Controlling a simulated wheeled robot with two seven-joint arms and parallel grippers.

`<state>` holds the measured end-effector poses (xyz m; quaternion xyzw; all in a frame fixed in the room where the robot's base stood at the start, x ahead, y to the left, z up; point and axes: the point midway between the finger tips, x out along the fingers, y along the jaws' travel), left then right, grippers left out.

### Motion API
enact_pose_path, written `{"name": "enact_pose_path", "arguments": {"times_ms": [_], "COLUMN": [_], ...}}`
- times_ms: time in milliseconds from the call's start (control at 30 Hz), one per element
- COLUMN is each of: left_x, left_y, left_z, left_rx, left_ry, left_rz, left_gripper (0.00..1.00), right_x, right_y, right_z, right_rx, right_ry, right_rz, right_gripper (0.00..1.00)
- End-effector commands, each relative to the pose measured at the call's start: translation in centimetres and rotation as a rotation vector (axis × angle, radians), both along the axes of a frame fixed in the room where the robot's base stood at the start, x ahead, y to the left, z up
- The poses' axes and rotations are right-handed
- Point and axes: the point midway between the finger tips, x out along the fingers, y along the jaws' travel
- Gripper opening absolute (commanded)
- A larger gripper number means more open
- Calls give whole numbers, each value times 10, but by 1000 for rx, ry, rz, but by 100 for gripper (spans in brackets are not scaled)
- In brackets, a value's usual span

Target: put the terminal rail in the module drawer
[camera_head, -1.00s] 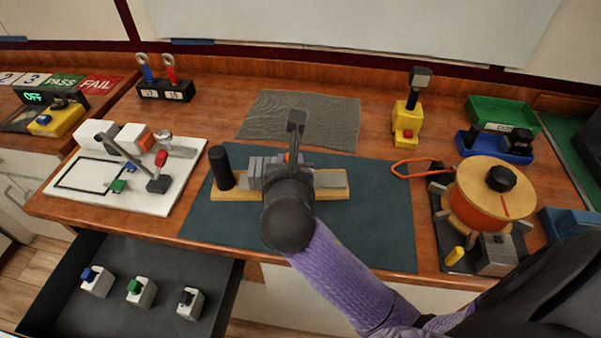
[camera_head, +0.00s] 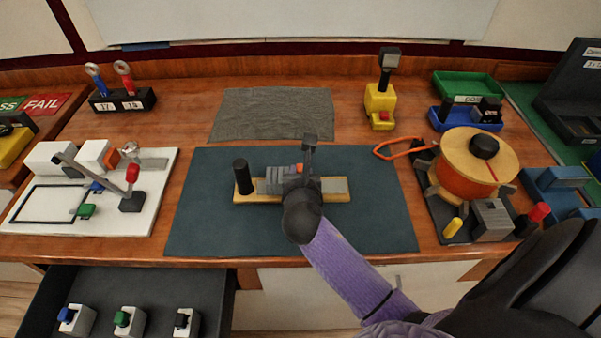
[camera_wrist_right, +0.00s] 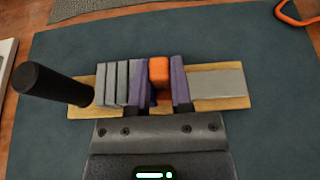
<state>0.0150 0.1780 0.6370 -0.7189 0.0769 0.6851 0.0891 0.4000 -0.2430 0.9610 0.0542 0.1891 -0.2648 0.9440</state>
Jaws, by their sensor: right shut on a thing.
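The terminal rail (camera_head: 258,198) is a wooden strip with an upright black handle at its left end, grey blocks and an orange block. It is over the dark teal mat; I cannot tell whether it touches it. My right gripper (camera_head: 308,178) is shut on the rail, with its fingers either side of the orange block in the right wrist view (camera_wrist_right: 159,82). The module drawer (camera_head: 125,285) is pulled open at lower left, below the counter edge. It holds modules with blue, green and black knobs in a front row. My left gripper is out of view.
A white board (camera_head: 150,210) with a red-tipped lever stands left of the mat (camera_head: 215,235). An orange drum (camera_head: 467,175) and an orange loop are at the right. A yellow stand (camera_head: 380,105) and a grey cloth (camera_head: 275,112) lie behind. The drawer's back part is clear.

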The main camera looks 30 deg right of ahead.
Motion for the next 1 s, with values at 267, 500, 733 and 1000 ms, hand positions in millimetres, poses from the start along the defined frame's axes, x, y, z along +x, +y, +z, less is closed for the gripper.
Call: {"name": "enact_pose_path", "arguments": {"times_ms": [267, 500, 733, 1000], "left_x": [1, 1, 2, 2], "left_y": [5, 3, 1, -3], "left_z": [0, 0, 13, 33], "left_rx": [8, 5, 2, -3], "left_ry": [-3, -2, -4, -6], "left_rz": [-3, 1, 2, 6], "left_gripper": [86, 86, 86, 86], "right_x": [0, 0, -20, -77], "right_y": [0, 0, 12, 46], "right_z": [-1, -1, 14, 41], "right_rx": [0, 0, -1, 2], "right_ry": [0, 0, 1, 1], "right_rz": [0, 0, 3, 0], "right_gripper": [61, 61, 61, 61]}}
